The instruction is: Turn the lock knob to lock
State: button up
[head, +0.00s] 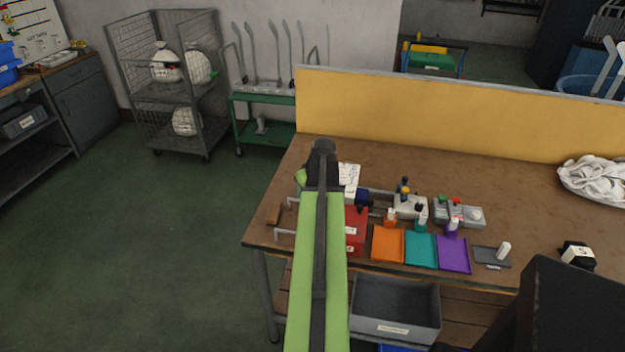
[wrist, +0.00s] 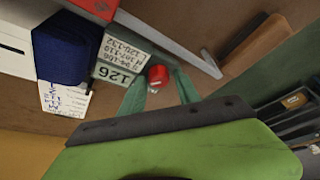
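The lock knob (wrist: 158,76) is a small red round knob with a white mark, seen in the wrist view.
A grey metal bar (wrist: 180,48) and a brown block (wrist: 255,45) lie close to the knob. A dark blue block (wrist: 62,52) is on its other side. Orange (head: 388,244), teal (head: 421,248) and purple (head: 453,254) trays stand on the wooden bench (head: 530,215) to the right.

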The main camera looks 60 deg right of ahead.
jog(key=n, duration=0.2)
jog(key=d+n+y, duration=0.1)
jog(key=n, duration=0.1)
jog(key=shift+s+y, duration=0.1)
jog(key=shift+y, duration=0.2)
jog(key=n+y, duration=0.2)
jog(key=n, duration=0.3)
jog(key=s+d+r+p, duration=0.1)
jog(key=s+r+p, duration=0.2)
jog(key=r+p, duration=0.5)
jog(key=s+d+r+n+p, duration=0.1)
jog(key=s+r+p, duration=0.2)
jog(key=r+p, duration=0.5)
jog(key=shift+d, duration=0.2)
